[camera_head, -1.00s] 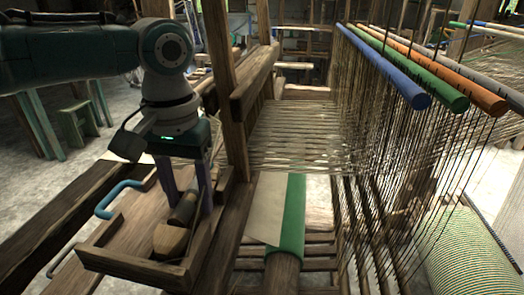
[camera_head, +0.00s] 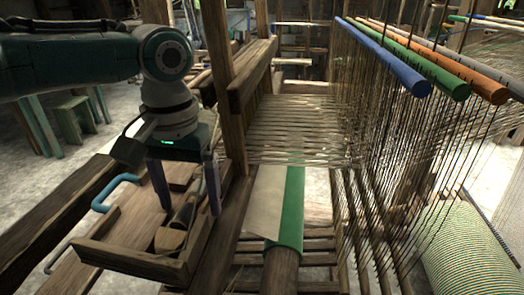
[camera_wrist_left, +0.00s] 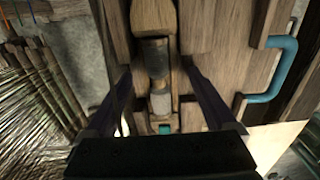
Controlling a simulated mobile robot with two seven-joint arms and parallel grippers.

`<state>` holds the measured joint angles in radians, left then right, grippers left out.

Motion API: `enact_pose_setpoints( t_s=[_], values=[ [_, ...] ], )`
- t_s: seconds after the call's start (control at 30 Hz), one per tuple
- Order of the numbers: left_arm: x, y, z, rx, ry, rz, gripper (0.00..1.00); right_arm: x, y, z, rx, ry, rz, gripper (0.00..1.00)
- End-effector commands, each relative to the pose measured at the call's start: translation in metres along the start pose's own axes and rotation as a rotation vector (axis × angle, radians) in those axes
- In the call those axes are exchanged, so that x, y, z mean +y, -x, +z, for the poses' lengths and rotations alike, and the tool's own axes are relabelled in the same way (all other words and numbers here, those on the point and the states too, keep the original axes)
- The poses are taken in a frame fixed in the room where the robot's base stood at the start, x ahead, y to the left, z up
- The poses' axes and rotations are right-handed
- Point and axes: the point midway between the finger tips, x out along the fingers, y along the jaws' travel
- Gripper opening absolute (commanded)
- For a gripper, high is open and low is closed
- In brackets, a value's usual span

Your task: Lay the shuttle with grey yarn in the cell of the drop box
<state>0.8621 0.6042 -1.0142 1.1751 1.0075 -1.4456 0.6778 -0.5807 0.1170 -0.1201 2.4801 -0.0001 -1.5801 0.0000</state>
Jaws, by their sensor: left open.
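The shuttle with grey yarn (camera_head: 170,240) has a pale wooden tip and a dark grey yarn body. It lies lengthwise inside the wooden drop box (camera_head: 128,260), along the right-hand part of its floor. In the left wrist view the shuttle (camera_wrist_left: 155,17) runs down the middle, with its grey yarn (camera_wrist_left: 157,52) visible. My left gripper (camera_head: 190,208) is open, with one purple finger on each side of the shuttle; gaps show between fingers and shuttle in the left wrist view (camera_wrist_left: 160,80). The shuttle's far end is partly hidden by the gripper. My right gripper is not in view.
A wooden loom post (camera_head: 216,75) stands close to the right of my left gripper. A teal handle (camera_head: 115,190) sticks out left of the box. Stretched warp threads (camera_head: 300,125), a green roller (camera_head: 290,210) and coloured rods (camera_head: 385,55) lie to the right.

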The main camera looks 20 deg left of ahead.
Motion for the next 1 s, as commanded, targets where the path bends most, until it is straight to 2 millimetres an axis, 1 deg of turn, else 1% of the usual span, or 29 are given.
enact_pose_setpoints(
  t_s=[0.17,0.27,0.5,0.6,0.7,0.8,1.0],
  values=[
    [0.000,0.002,0.000,0.000,0.000,0.000,0.90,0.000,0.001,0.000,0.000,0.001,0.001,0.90],
    [0.000,0.013,0.000,0.001,-0.001,0.002,0.90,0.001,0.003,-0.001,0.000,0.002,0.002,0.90],
    [0.000,0.061,-0.001,0.003,-0.001,0.002,0.90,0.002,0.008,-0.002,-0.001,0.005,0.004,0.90],
    [0.000,0.079,-0.001,0.004,-0.001,0.001,0.90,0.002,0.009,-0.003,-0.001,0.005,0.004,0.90],
    [0.000,0.091,-0.001,0.002,0.000,0.001,0.90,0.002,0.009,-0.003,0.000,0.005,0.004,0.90],
    [0.000,0.098,0.000,0.001,0.000,0.001,0.90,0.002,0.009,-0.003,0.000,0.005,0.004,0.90],
    [0.000,0.100,0.000,0.000,0.000,0.000,0.90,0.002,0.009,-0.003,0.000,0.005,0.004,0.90]
  ],
)
